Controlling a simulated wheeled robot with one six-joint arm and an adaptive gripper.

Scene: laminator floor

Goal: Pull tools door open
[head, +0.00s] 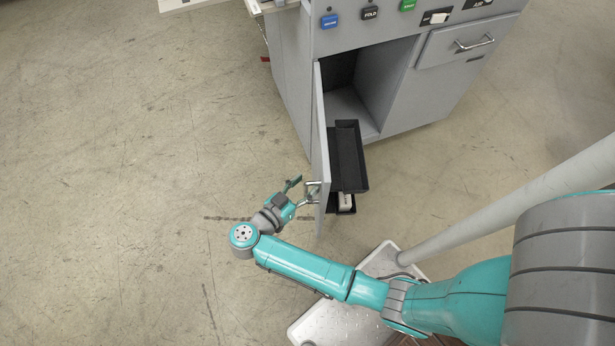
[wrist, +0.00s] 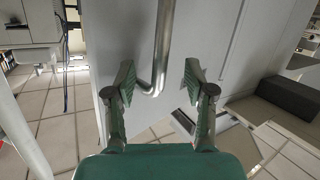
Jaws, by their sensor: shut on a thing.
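The grey tools door (head: 319,130) stands swung well out from the cabinet, nearly edge-on in the head view. Its metal handle (head: 313,190) is on the outer face, near the free edge. My gripper (head: 297,192) is at this handle, on the left side of the door, and is shut on it. In the wrist view the handle bar (wrist: 161,60) runs down between the fingers of my gripper (wrist: 158,82) and bends toward the door face (wrist: 205,40). Finger contact is hard to make out there.
Black trays (head: 348,150) are on the door's inner side; the lower one holds a white item (head: 346,201). The cabinet (head: 405,95) has an open dark compartment, a drawer (head: 455,45) and coloured buttons on top. The floor (head: 130,150) at left is clear.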

